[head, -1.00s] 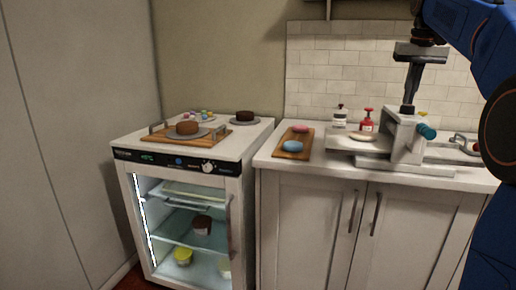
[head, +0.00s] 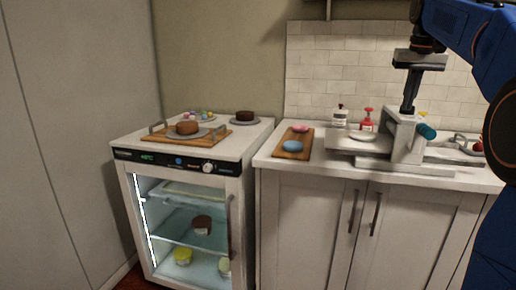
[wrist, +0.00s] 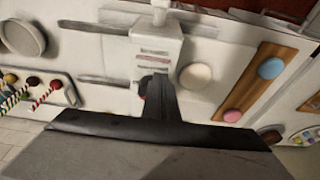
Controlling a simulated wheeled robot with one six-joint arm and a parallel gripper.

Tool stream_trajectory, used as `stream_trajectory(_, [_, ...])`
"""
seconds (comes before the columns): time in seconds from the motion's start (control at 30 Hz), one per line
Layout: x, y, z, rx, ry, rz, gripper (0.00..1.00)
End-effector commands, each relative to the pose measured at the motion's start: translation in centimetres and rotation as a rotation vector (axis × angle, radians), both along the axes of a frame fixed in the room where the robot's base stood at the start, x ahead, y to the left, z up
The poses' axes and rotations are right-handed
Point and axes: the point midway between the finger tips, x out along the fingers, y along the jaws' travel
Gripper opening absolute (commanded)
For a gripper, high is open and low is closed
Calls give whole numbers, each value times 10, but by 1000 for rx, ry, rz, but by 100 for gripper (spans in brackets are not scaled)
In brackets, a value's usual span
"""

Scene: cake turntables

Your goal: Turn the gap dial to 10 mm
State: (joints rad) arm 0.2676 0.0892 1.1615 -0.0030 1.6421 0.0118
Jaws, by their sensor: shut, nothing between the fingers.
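A white machine (head: 404,138) with a tall block and a flat bed stands on the right counter. A teal knob (head: 426,131) sticks out from the right side of its block; I cannot read any setting. I cannot tell whether this knob is the gap dial. My gripper (head: 407,109) is shut and empty, pointing down at the top of the block, left of and above the knob. In the wrist view the shut fingers (wrist: 161,84) overlap the block (wrist: 156,50), which has small reddish marks. Contact cannot be told. A small dark red part (wrist: 143,88) shows partly behind the fingers.
A wooden board (head: 293,149) with pink and blue rounds lies left of the machine. A white bottle (head: 340,117) and a red bottle (head: 367,119) stand behind it. A tray of decorated sweets (wrist: 42,93) lies on its other side. A glass-door fridge (head: 190,215) stands left.

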Motion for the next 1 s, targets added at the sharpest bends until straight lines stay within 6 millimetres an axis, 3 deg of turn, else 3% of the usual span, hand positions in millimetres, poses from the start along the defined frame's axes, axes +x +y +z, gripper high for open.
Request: stream_trajectory(1.0, [-7,-18,0,0,-1,-1,0])
